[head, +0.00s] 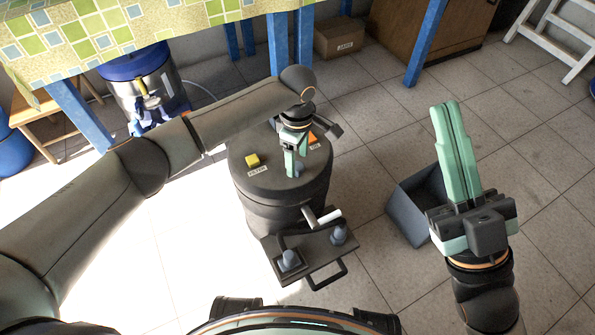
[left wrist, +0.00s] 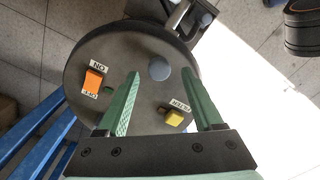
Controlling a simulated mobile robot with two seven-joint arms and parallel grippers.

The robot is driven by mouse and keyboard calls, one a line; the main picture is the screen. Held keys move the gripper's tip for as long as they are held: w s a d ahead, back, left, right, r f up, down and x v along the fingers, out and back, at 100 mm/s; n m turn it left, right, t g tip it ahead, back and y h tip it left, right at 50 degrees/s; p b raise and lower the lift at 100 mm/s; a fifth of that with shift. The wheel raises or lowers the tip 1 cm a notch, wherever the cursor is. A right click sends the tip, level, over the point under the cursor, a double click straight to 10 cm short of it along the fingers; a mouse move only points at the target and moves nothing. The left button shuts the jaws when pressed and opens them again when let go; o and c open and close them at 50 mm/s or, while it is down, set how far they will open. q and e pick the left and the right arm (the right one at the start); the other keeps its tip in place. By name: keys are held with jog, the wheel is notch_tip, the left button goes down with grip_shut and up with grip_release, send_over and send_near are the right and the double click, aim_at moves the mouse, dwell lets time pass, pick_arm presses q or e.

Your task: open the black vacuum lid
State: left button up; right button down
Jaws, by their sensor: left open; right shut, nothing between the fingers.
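The black vacuum stands on the floor with its round dark lid (head: 262,184) seated on top. The lid carries a yellow FILTER tab (head: 252,160), an orange ON/OFF switch (head: 313,138) and a round grey knob (left wrist: 159,68). My left gripper (head: 293,168) points down over the lid, open. In the left wrist view its two green fingers appear on either side of the knob, with a gap to each. I cannot tell how high the tips are above the lid. My right gripper (head: 442,105) is shut and empty, away to the right of the vacuum.
A black tray with a handle (head: 318,262) juts from the vacuum's near side. A grey bin (head: 408,205) stands behind my right gripper. A cloth-covered table with blue legs (head: 278,45) is at the back, with a blue-lidded metal canister (head: 158,82) by it.

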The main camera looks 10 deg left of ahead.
aim_at(297, 166)
pick_arm(q)
jog(key=shift+f+b, duration=0.75)
jog(key=shift+f, duration=1.2)
pick_arm(e)
notch_tip(297, 166, down, 2)
jog(key=shift+w+a+f, duration=0.1)
jog(key=shift+a+f, duration=0.05)
jog(key=shift+f, duration=0.05)
pick_arm(q)
jog(key=shift+c, duration=0.3)
grip_shut()
